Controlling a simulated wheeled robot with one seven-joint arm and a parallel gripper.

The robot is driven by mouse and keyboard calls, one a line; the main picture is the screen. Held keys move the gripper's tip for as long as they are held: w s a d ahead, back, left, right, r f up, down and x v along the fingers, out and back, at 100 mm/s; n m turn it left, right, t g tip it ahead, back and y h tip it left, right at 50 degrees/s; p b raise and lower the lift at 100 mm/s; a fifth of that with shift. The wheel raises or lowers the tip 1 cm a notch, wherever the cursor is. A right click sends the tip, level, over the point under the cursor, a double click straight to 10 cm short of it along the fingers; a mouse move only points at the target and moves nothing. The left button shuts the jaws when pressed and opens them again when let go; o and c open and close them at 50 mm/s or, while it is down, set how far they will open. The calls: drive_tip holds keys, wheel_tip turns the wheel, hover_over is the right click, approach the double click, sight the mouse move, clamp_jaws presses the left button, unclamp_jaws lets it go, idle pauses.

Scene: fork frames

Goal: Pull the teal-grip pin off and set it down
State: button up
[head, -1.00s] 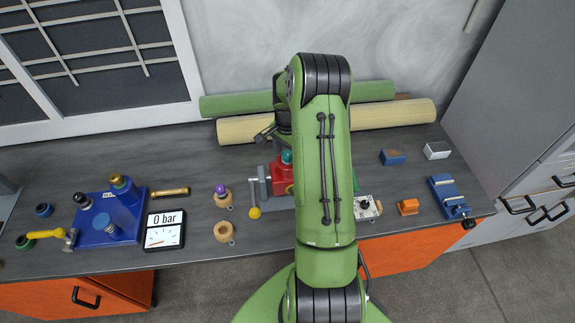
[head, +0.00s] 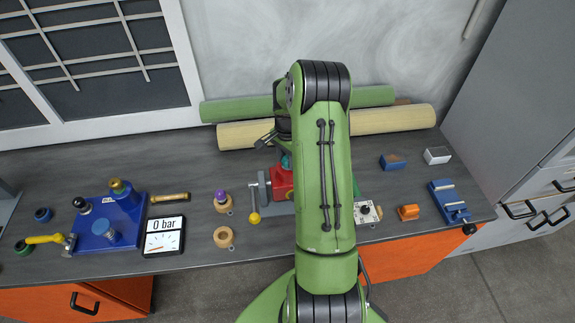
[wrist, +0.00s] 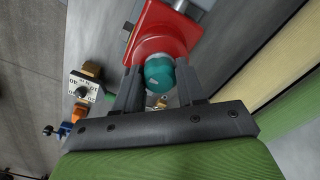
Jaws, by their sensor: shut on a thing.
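The teal grip (wrist: 159,73) of the pin sits between my gripper's two fingers in the wrist view, at the red block (wrist: 166,32). My gripper (wrist: 158,80) is shut on the teal grip. The pin's shaft cannot be seen, so I cannot tell how far it is in the block. In the head view, a sliver of the teal grip (head: 285,162) shows above the red block (head: 281,181), beside my arm, which hides the block's right side.
A yellow-ball lever (head: 254,217) stands left of the red block. Wooden rings, one with a purple knob (head: 221,195), lie further left, near a gauge (head: 164,238). Rolls (head: 390,118) lie behind. A white dial box (head: 366,212) stands to the right. Bare bench lies behind the purple knob.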

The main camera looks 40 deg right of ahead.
clamp_jaws()
drive_tip(key=shift+r, duration=0.2)
drive_tip(key=shift+r+p, duration=2.05)
drive_tip(key=shift+r, duration=1)
drive_tip(key=shift+r+p, duration=1.25)
drive_tip(key=shift+r, duration=0.75)
